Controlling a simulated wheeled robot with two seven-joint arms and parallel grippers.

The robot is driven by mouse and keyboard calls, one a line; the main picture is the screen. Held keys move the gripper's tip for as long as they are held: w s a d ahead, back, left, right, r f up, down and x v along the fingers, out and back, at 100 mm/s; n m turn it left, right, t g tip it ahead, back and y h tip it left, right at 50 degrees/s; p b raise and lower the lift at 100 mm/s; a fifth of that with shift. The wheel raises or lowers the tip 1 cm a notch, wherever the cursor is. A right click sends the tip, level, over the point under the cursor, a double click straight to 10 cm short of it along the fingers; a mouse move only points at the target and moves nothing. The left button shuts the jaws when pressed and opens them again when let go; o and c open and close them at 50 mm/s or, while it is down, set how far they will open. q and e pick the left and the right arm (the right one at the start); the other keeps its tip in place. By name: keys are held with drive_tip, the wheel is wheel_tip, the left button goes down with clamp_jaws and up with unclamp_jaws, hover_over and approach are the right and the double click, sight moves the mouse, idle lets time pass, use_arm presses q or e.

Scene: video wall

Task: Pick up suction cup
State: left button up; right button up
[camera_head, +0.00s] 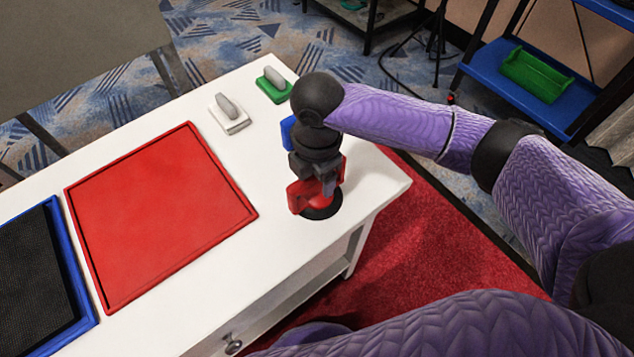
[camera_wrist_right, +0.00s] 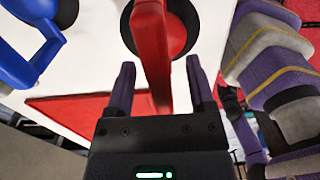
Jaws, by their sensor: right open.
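A red suction cup (camera_head: 298,197) with a dark round base stands near the right end of the white table. My right gripper (camera_head: 318,182) is directly over it and partly hides it in the head view. In the right wrist view the red suction cup (camera_wrist_right: 158,38) shows its handle running between the two open purple fingers of my right gripper (camera_wrist_right: 160,70). A gap shows beside the handle, so the fingers are not closed on it. A blue suction cup (camera_head: 288,131) is mostly hidden behind my right gripper; it also shows in the right wrist view (camera_wrist_right: 38,60). My left gripper is out of view.
The white table (camera_head: 235,270) also holds a red panel (camera_head: 160,215), a blue-framed black panel (camera_head: 35,275), a white block with a grey handle (camera_head: 230,118) and a green block with a grey handle (camera_head: 273,86). The tabletop's right front corner is clear.

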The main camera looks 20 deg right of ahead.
drive_tip(key=shift+f, duration=0.15)
clamp_jaws()
idle(0.4)
